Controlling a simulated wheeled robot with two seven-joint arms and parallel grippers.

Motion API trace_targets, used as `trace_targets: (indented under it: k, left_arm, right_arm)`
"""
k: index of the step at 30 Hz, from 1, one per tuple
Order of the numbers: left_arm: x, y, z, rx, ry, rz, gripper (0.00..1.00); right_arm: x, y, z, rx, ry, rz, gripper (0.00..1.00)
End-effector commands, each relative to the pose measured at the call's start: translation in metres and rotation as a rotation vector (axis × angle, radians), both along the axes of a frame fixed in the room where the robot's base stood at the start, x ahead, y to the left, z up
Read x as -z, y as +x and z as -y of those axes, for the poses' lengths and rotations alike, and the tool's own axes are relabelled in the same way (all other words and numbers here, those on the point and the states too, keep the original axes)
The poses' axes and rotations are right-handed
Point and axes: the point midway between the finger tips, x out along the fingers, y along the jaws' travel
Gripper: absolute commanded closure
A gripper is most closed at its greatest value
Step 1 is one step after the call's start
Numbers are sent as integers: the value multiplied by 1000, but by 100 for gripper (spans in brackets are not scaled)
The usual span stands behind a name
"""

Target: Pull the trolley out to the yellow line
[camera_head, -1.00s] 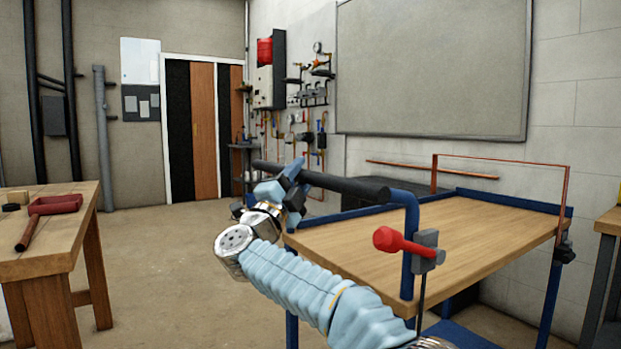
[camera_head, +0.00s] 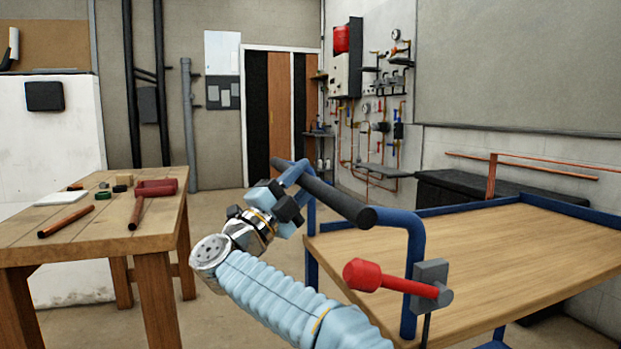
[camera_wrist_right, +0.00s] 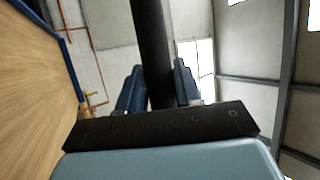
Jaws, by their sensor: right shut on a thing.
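The trolley has a wooden top (camera_head: 470,260) with a blue rim and blue frame, at the right of the head view. Its black push handle (camera_head: 340,198) runs between two bent blue tubes at its near left end. My right gripper (camera_head: 282,202) is shut on this handle, towards the handle's far end. In the right wrist view the handle (camera_wrist_right: 152,50) passes between the two fingers (camera_wrist_right: 158,88). A red-knobbed lever (camera_head: 385,280) sits on a grey block on the near tube. My left gripper is not in view. No yellow line shows.
A wooden workbench (camera_head: 140,215) with a red-headed tool and small parts stands at the left. Open floor (camera_head: 228,225) lies between it and the trolley. A dark chest (camera_head: 465,190) and copper pipework (camera_head: 385,130) are along the back wall.

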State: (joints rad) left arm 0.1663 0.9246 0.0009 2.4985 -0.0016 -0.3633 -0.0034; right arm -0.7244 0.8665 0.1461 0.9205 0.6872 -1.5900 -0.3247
Motion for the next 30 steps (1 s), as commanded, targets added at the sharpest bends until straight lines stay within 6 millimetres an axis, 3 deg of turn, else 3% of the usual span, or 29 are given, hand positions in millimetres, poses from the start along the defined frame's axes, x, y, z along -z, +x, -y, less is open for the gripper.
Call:
trace_targets:
  k: [7,8,11,22,30]
  left_arm:
    - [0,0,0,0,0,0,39]
    - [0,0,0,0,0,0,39]
    - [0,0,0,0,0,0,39]
    - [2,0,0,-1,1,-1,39]
    - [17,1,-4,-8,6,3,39]
  right_arm:
    - [2,-1,-5,-8,-5,-2,100]
    - [2,-1,-5,-8,-5,-2,61]
    - [2,-1,-5,-8,-4,-1,46]
    - [4,-4,-7,-6,-3,-1,45]
    - [35,-38,-39,-9,-4,0,45]
